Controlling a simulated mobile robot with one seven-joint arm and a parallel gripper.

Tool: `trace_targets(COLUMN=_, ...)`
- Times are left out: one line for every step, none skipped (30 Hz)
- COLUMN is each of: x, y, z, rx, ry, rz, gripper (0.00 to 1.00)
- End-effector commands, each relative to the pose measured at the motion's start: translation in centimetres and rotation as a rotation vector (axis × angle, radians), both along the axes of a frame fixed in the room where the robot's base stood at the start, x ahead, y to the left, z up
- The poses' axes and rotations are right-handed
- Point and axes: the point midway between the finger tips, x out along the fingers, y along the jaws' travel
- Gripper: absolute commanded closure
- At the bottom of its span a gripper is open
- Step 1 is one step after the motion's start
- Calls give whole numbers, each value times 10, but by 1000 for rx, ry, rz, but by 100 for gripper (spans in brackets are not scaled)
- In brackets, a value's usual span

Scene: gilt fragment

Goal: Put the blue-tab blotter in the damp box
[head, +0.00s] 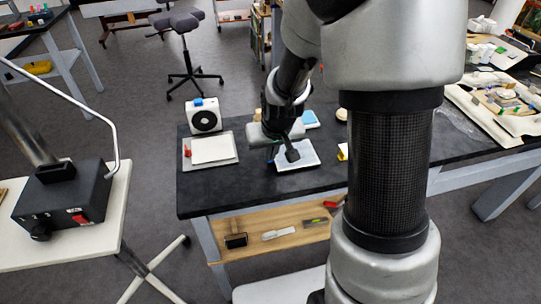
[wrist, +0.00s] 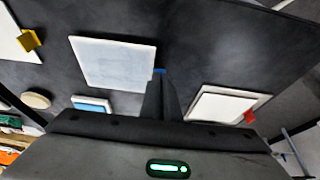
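The blue-tab blotter (wrist: 115,62) is a pale blue-white rectangle over the dark tabletop, with a small blue tab (wrist: 160,71) at its right edge in the wrist view. The blotter also shows in the head view (head: 309,158), partly behind my gripper (head: 282,155). My gripper points down at it, and in the wrist view the dark fingertips (wrist: 160,80) meet the tab's place. I cannot tell whether they grip the tab or whether the blotter is lifted. I cannot surely pick out the damp box; a small blue-and-white item (head: 310,118) lies behind the blotter.
A red-tab white blotter (head: 211,149) lies left on the dark table (head: 235,190); a yellow-tab one shows in the wrist view (wrist: 10,42). A white fan-like box (head: 204,116) stands behind. A wooden shelf (head: 275,222) with tools is below. The table's front left is bare.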

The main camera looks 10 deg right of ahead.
Motion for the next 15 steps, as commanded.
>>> trace_targets(x=-1, y=0, z=-7, rx=0, ry=2, rz=0, gripper=100)
trace_targets(x=0, y=0, z=-8, rx=0, ry=1, rz=0, gripper=100)
trace_targets(x=0, y=0, z=-8, rx=0, ry=-1, rz=0, gripper=100)
trace_targets(x=0, y=0, z=-7, rx=0, ry=-1, rz=0, gripper=100)
trace_targets(x=0, y=0, z=-7, rx=0, ry=-1, rz=0, gripper=100)
trace_targets(x=0, y=0, z=-7, rx=0, ry=-1, rz=0, gripper=100)
trace_targets(x=0, y=0, z=-7, rx=0, ry=-1, rz=0, gripper=100)
trace_targets(x=0, y=0, z=-7, rx=0, ry=-1, rz=0, gripper=100)
trace_targets(x=0, y=0, z=-8, rx=0, ry=-1, rz=0, gripper=100)
trace_targets(x=0, y=0, z=-9, rx=0, ry=-1, rz=0, gripper=100)
trace_targets(x=0, y=0, z=-10, rx=0, ry=-1, rz=0, gripper=100)
trace_targets(x=0, y=0, z=-12, rx=0, ry=-1, rz=0, gripper=100)
trace_targets(x=0, y=0, z=-10, rx=0, ry=-1, rz=0, gripper=94)
trace_targets(x=0, y=0, z=-10, rx=0, ry=-1, rz=0, gripper=89)
trace_targets(x=0, y=0, z=-10, rx=0, ry=-1, rz=0, gripper=83)
